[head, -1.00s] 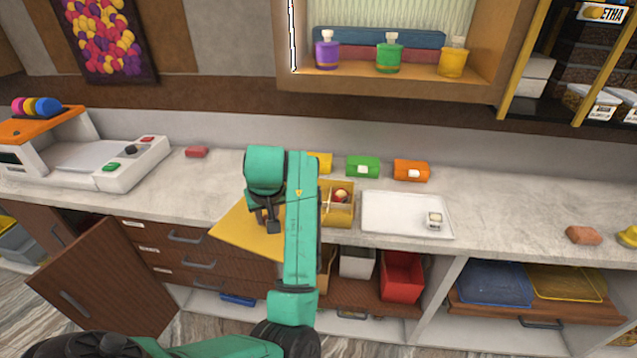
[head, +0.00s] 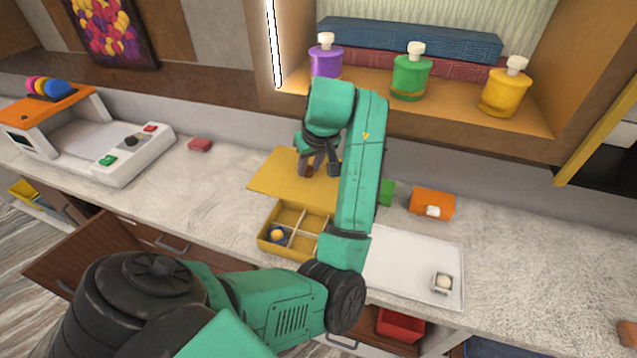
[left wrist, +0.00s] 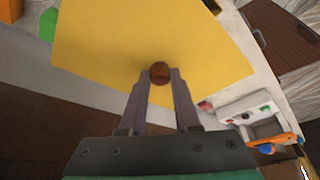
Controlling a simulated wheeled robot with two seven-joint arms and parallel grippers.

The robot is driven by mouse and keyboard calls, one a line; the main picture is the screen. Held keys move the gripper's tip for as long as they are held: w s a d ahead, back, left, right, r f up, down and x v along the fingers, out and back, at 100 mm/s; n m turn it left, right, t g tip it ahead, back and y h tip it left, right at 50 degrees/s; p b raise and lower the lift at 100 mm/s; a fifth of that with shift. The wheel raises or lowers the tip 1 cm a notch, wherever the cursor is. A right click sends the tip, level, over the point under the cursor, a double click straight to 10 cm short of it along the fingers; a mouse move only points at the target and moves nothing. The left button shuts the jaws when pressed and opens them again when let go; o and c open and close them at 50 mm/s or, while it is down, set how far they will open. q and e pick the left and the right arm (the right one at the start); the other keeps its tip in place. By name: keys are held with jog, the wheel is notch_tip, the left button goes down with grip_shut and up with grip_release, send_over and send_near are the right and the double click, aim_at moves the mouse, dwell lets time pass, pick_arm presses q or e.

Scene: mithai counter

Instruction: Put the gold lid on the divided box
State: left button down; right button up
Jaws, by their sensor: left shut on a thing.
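The gold lid (head: 275,173) is a flat yellow sheet with a brown round knob, which shows in the left wrist view (left wrist: 160,72). My left gripper (head: 318,170) is shut on that knob and holds the lid roughly level, behind and above the box in the head view. The divided box (head: 268,246) stands on the counter with its top uncovered. A round sweet (head: 278,234) sits in its near left compartment. My arm hides the box's right side. My right gripper is not in view.
A white tray (head: 400,285) with one sweet in a small cup (head: 442,282) lies right of the box. An orange block (head: 432,202) and a partly hidden green one (head: 387,192) stand behind. A shelf with bottles (head: 411,75) overhangs the back. A scale-like machine (head: 95,145) stands left.

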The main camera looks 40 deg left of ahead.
aim_at(302, 186)
pick_arm(q)
jog(key=s+f, duration=0.2)
jog(key=f, duration=0.3)
jog(key=shift+s+a+f, duration=0.2)
jog(key=shift+s, duration=0.2)
notch_tip(302, 186, down, 12)
jog(key=w, duration=0.1)
jog(key=shift+w+d, duration=0.15)
jog(key=c, duration=0.6)
grip_release()
jog(key=shift+f, duration=0.15)
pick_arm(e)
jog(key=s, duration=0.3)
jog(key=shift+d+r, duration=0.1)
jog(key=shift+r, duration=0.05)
